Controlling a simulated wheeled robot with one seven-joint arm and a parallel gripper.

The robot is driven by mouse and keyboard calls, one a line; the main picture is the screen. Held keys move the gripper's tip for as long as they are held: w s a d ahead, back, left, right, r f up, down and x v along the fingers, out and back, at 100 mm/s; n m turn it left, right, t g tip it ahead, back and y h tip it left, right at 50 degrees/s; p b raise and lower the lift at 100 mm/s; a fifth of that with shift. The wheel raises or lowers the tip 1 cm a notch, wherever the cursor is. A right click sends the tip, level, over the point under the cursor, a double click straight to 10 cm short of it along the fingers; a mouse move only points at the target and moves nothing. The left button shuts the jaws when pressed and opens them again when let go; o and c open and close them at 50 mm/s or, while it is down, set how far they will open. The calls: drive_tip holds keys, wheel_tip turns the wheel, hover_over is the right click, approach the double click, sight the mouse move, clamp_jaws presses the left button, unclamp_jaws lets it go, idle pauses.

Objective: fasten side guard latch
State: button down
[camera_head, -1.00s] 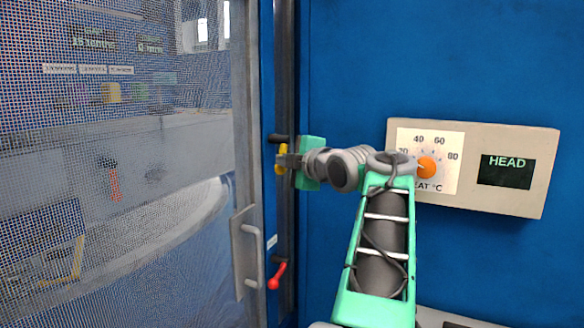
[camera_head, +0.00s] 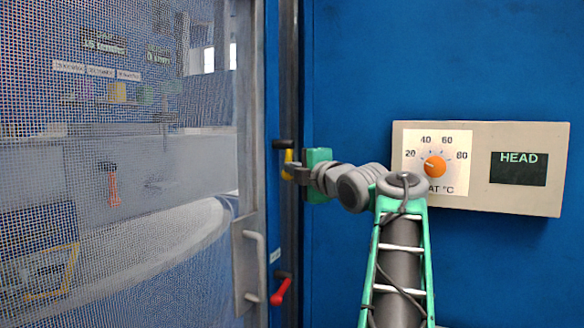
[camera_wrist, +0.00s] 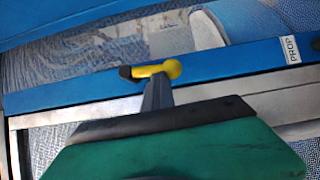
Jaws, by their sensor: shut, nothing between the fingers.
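The side guard is a mesh door (camera_head: 120,200) with a grey frame, standing against the post at left in the head view. A yellow lever latch (camera_head: 288,157) with a black end is on the post; it also shows in the wrist view (camera_wrist: 153,71), lying along the blue strip with its black end pointing up the post. My gripper (camera_head: 290,173) is shut and empty at this lever, its tips over the yellow hub's lower edge in the wrist view (camera_wrist: 157,88). I cannot tell whether they touch. A red lever (camera_head: 281,292) hangs lower on the post.
A grey pull handle (camera_head: 250,265) is on the door frame near the red lever. A beige control box (camera_head: 520,195) with an orange dial (camera_head: 435,167) and a HEAD display is right of my arm. A PROP label (camera_wrist: 291,51) is on the blue strip. The blue panel (camera_head: 350,70) above my arm is clear.

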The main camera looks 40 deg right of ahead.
drive_tip(key=s+a+r+b, duration=0.1)
drive_tip(key=s+a+b, duration=0.3)
drive_tip(key=s, duration=0.8)
drive_tip(key=a+r+p, duration=0.4)
drive_tip(key=r+p, duration=0.9)
drive_tip(key=p, duration=0.4)
wheel_tip(320, 180, down, 12)
drive_tip(key=d+m+g+p, duration=0.1)
drive_tip(key=d+m+p, duration=0.1)
drive_tip(key=m+p, duration=0.1)
drive_tip(key=w+d+f+n+p, duration=0.1)
drive_tip(key=w+d+p, duration=0.4)
drive_tip(key=w, duration=0.7)
drive_tip(key=shift+d+f+n+p, duration=0.15)
drive_tip(key=shift+d+n+p, duration=0.05)
drive_tip(key=shift+n+p, duration=0.15)
